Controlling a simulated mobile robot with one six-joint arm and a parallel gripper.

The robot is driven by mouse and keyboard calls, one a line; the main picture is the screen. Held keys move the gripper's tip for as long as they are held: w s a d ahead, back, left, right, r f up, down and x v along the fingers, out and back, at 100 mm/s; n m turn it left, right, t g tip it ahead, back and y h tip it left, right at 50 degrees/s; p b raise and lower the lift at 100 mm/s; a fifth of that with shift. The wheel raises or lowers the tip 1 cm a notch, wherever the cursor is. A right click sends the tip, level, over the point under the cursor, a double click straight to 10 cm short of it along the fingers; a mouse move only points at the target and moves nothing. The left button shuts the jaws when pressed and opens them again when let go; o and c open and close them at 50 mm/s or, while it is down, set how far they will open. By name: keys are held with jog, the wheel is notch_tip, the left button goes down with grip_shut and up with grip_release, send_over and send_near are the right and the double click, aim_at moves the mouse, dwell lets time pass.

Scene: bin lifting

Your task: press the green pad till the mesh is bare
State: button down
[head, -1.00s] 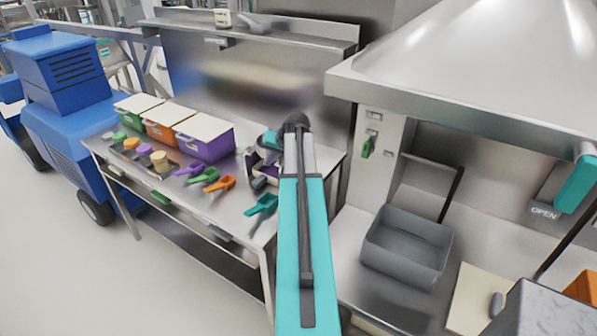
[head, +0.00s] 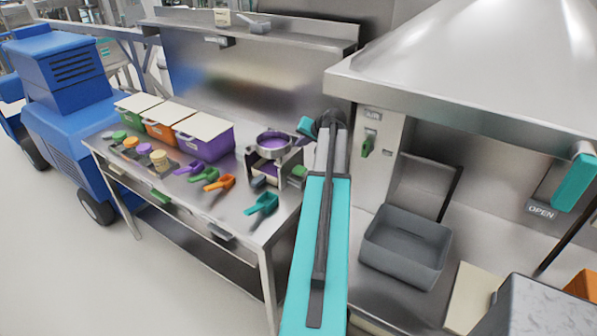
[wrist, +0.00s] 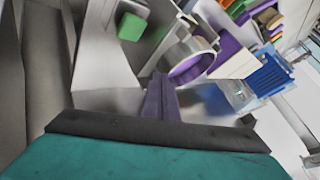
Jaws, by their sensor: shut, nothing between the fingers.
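A round metal sieve (head: 273,144) stands on a frame on the steel bench; purple material covers its mesh. The sieve's ring also shows in the wrist view (wrist: 190,66). The green pad (head: 299,172) is a small block low on the right side of the sieve stand. A green block, seemingly this pad, shows at the upper left of the wrist view (wrist: 131,27). My gripper (wrist: 160,80) has purple fingers, shut and empty. In the head view it is partly hidden by my arm, right of the sieve and above the pad. It is apart from the pad.
Purple (head: 188,168), green, orange and teal scoops (head: 263,203) lie in front of the stand. Lidded bins (head: 207,138) and small jars are to the left. A grey tub (head: 406,246) stands right of my arm; a steel hood (head: 460,110) hangs above it.

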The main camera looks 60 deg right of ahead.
jog(key=b, duration=0.3)
send_over(301, 170)
jog(key=shift+s+a+f, duration=0.1)
jog(key=shift+f, duration=3.45)
jog(key=shift+f+b, duration=0.5)
jog(key=shift+f, duration=0.3)
jog(key=shift+f+b, duration=0.95)
jog(key=shift+f, duration=0.2)
jog(key=shift+r, duration=0.2)
jog(key=shift+r+p, duration=0.4)
jog(key=shift+r, duration=0.55)
jog(key=shift+r+p, duration=1.05)
jog(key=shift+r, duration=1.45)
